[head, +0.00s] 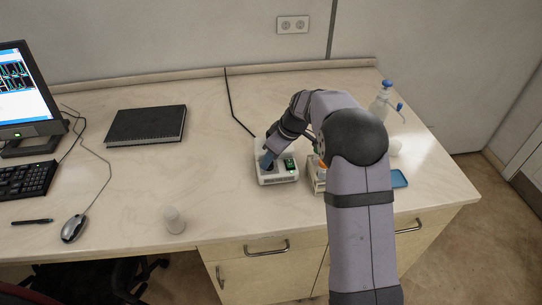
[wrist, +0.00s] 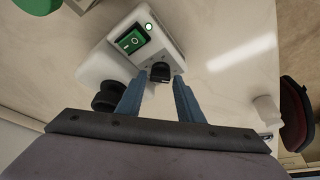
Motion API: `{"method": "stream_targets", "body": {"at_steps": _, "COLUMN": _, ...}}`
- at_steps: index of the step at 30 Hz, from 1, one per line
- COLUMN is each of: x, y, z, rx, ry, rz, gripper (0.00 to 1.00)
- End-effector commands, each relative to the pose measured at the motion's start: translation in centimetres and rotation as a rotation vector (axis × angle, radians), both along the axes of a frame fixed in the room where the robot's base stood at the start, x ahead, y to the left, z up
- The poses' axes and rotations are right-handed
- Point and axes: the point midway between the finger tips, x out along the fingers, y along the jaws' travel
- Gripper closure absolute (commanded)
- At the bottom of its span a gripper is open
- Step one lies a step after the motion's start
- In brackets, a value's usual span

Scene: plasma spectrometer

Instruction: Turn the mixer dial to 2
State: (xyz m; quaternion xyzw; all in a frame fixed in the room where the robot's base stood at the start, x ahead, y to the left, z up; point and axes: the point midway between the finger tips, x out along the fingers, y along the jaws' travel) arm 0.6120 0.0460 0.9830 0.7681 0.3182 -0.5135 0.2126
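The mixer is a small white device (head: 279,180) on the bench, in front of my arm in the head view. In the head view my gripper (head: 267,160) is over the mixer. The dial's setting is too small to read.
A small box (head: 318,184) stands close right of the mixer, partly behind my arm. A wash bottle (head: 380,104) and blue tray (head: 399,179) are further right. A black notebook (head: 146,124) lies left; bench between is clear.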

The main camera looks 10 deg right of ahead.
Motion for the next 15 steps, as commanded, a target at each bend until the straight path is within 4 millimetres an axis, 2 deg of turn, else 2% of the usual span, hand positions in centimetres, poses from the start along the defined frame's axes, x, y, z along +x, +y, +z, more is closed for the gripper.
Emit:
{"method": "stream_targets", "body": {"at_steps": 10, "x": 0.11, "y": 0.13, "z": -0.38, "rx": 0.001, "ry": -0.001, "rz": 0.0, "gripper": 0.66}}
{"method": "stream_targets", "body": {"at_steps": 11, "x": 0.11, "y": 0.13, "z": -0.38, "rx": 0.0, "ry": 0.0, "rz": 0.0, "gripper": 0.71}}
{"method": "stream_targets", "body": {"at_steps": 14, "x": 0.1, "y": 0.12, "z": -0.38, "rx": 0.0, "ry": 0.0, "rz": 0.0, "gripper": 0.95}}
{"method": "stream_targets", "body": {"at_steps": 15, "x": 0.1, "y": 0.12, "z": -0.38, "rx": 0.0, "ry": 0.0, "rz": 0.0, "gripper": 0.97}}
